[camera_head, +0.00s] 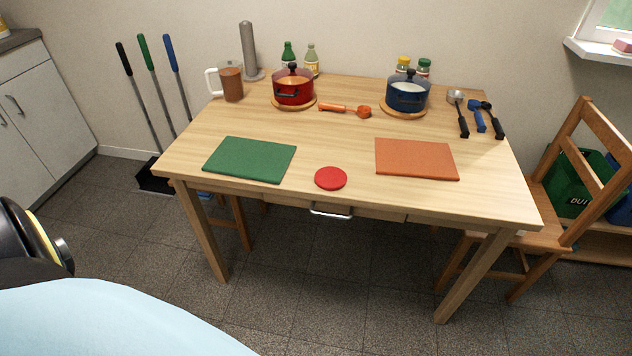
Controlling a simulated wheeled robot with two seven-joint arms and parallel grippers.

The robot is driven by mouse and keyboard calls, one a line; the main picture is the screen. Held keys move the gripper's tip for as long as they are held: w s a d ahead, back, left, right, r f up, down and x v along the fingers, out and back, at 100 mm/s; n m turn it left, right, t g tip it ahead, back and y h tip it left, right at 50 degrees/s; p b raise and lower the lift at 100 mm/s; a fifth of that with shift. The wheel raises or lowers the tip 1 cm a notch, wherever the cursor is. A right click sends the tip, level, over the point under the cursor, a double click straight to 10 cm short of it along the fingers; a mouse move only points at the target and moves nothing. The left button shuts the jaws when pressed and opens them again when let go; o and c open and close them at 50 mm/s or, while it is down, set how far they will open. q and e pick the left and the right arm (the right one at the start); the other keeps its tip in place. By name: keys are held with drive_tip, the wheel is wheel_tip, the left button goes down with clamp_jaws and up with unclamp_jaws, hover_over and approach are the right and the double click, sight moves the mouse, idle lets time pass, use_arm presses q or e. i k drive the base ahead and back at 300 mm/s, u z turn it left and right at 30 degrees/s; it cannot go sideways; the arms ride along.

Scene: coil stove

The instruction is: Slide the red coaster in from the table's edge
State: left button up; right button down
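The red coaster (331,178) is a flat round disc lying on the wooden table (340,140). It sits at the front edge, between a green mat and an orange mat, with its near rim close to or slightly over the edge; I cannot tell exactly. The drawer handle (331,210) is just below it. Neither gripper shows in the head view. A dark and light-blue part of my own body fills the lower left, well away from the coaster.
The green mat (250,159) lies left of the coaster and the orange mat (416,159) right. A red pot (293,88), a blue pot (408,95) and an orange-handled utensil (345,110) are farther back. A chair (575,190) stands at the right. Table behind the coaster is clear.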

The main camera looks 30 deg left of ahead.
sight(328, 178)
drive_tip(key=u, duration=1.25)
